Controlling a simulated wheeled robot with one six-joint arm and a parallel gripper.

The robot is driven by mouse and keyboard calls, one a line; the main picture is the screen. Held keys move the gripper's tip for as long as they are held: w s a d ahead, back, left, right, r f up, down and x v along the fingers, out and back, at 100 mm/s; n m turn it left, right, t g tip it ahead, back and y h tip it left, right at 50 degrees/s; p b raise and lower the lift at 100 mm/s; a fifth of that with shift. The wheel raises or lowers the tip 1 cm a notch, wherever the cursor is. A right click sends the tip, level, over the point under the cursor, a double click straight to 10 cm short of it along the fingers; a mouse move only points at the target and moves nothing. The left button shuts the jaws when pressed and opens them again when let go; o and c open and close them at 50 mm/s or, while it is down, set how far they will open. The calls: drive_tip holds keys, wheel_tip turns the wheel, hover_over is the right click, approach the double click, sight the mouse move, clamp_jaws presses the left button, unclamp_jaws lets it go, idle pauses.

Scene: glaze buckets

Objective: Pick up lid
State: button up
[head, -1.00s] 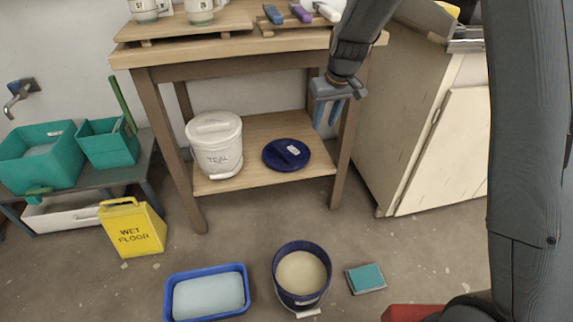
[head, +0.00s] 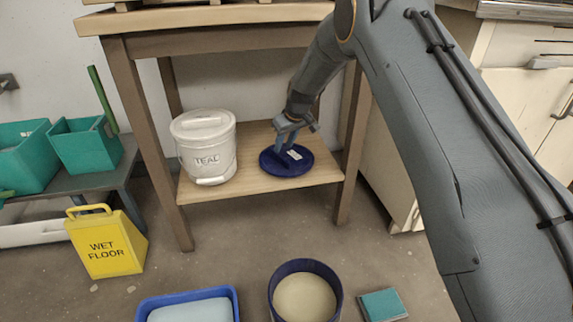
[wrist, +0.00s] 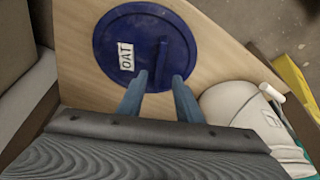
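The dark blue round lid (head: 272,166) lies flat on the lower shelf (head: 240,182) of the wooden table. In the wrist view the lid (wrist: 112,38) shows a raised bar handle (wrist: 163,56) and a white label reading OAT. My gripper (head: 285,146) is over the lid. Its two fingers (wrist: 160,82) are apart with nothing between them, overlapping the lid's near edge in the wrist view, close to the handle's near end. I cannot tell whether the fingertips touch the lid.
A white lidded bucket labelled TEAL (head: 208,150) stands left of the lid on the shelf. The tabletop (head: 210,17) is above and a table leg (head: 352,150) is to the right. An open dark blue bucket (head: 305,292) with cream contents stands on the floor.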

sight(280, 155)
drive_tip(key=b+x, duration=0.3)
drive_tip(key=x, duration=0.4)
drive_tip(key=shift+w+r, duration=0.1)
drive_tip(key=shift+w, duration=0.05)
drive_tip(key=shift+r, duration=0.1)
clamp_jaws()
